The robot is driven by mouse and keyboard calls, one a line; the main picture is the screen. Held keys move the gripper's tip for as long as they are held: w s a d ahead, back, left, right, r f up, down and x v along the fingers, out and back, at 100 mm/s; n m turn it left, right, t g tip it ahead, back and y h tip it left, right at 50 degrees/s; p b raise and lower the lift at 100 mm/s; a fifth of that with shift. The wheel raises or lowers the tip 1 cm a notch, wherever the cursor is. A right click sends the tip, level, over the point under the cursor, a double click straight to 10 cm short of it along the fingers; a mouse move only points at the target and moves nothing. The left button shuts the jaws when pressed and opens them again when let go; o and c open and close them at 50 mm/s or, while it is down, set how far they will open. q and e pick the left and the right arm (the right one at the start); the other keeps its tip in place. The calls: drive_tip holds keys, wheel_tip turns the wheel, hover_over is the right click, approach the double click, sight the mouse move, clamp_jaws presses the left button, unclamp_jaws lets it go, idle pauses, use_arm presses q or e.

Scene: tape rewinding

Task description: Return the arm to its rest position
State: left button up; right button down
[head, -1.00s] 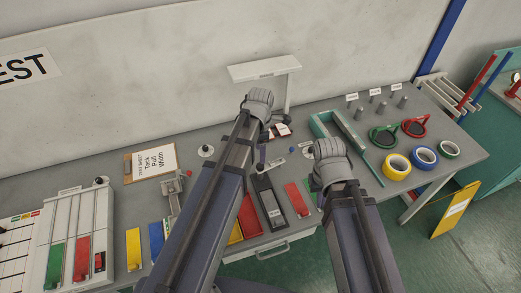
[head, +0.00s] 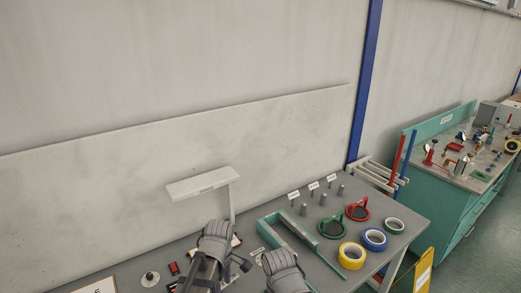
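In the head view both my arms rise from the bottom edge over the grey workbench (head: 385,262). My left arm's rounded grey wrist (head: 215,238) is in front of the white lamp-like stand (head: 203,184). My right arm's wrist (head: 285,270) is lower and to the right, beside the green tray (head: 290,236). The fingers of both grippers are hidden or too unclear to read. I see nothing held.
A teal cabinet (head: 450,200) stands further right.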

use_arm(q)
drive_tip(key=s+d+f+m+b, duration=0.1)
drive_tip(key=s+d+m, duration=0.2)
drive_tip(key=m, duration=0.6)
drive_tip(key=s+d+f+m+b, duration=0.1)
drive_tip(key=s+d+f+m, duration=0.1)
drive_tip(key=s+m, duration=0.4)
drive_tip(key=shift+s+d+m+y+b, duration=0.3)
drive_tip(key=shift+d+m+y+b, duration=0.15)
drive_tip(key=shift+m, duration=1.05)
